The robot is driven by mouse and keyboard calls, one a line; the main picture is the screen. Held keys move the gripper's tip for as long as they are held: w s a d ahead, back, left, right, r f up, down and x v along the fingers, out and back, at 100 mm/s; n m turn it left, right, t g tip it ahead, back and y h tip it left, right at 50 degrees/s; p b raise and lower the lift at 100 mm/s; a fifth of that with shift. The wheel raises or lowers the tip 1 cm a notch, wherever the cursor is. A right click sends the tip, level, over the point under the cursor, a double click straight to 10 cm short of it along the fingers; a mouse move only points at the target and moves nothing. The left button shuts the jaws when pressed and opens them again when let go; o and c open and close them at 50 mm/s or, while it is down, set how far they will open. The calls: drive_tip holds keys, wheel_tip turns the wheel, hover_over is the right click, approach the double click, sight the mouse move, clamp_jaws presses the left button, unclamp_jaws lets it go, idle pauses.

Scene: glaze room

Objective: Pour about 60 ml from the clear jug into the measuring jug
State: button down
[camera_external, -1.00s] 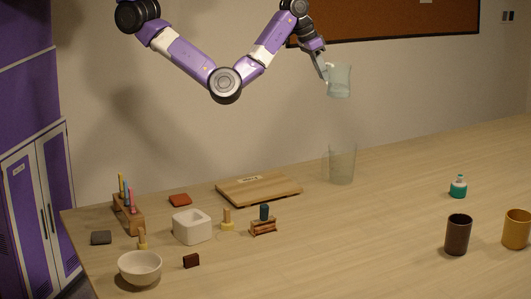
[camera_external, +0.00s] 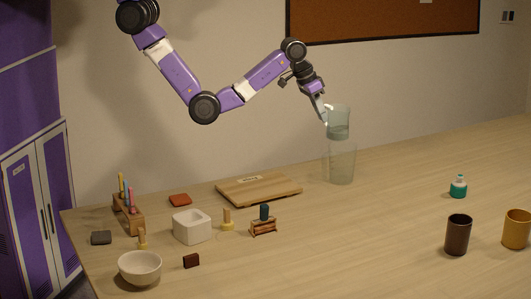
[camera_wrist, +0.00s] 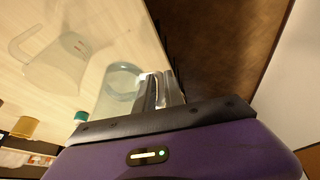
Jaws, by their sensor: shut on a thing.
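The clear jug (camera_external: 339,121) is held in the air by my gripper (camera_external: 326,117), which is shut on it at its left side. It looks about upright, with a greyish tint. The measuring jug (camera_external: 341,165), see-through with a handle on its left, stands on the table. In the external view the clear jug's bottom appears just above its rim; the depth between them is hard to judge. In the wrist view my gripper (camera_wrist: 162,90) is beside the clear jug (camera_wrist: 108,98), and the measuring jug (camera_wrist: 62,66) with red marks is further left. The liquid level is not clear.
A wooden board (camera_external: 258,189) lies left of the measuring jug. A teal bottle (camera_external: 458,187), a dark cup (camera_external: 458,235) and a yellow cup (camera_external: 516,229) stand to the right. A white bowl (camera_external: 140,267), a white square pot (camera_external: 192,227) and small items are at the left.

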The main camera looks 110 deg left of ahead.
wheel_tip(320, 180, down, 6)
drive_tip(key=shift+r, duration=0.15)
drive_tip(key=w+d+r+m+g+y+b, duration=0.1)
drive_tip(key=w+d+r+m+g+y, duration=0.1)
drive_tip(key=d+r+y, duration=0.5)
wheel_tip(320, 180, up, 4)
drive_tip(key=m+y, duration=0.1)
drive_tip(key=y, duration=0.1)
drive_tip(key=shift+w+d+r+y, duration=0.15)
drive_tip(key=shift+w+d+y, duration=0.15)
drive_tip(key=shift+y, duration=0.1)
idle(0.6)
drive_tip(key=shift+w+d+g+y+b, duration=0.1)
drive_tip(key=shift+d+g+y+b, duration=0.25)
drive_tip(key=shift+y+b, duration=0.4)
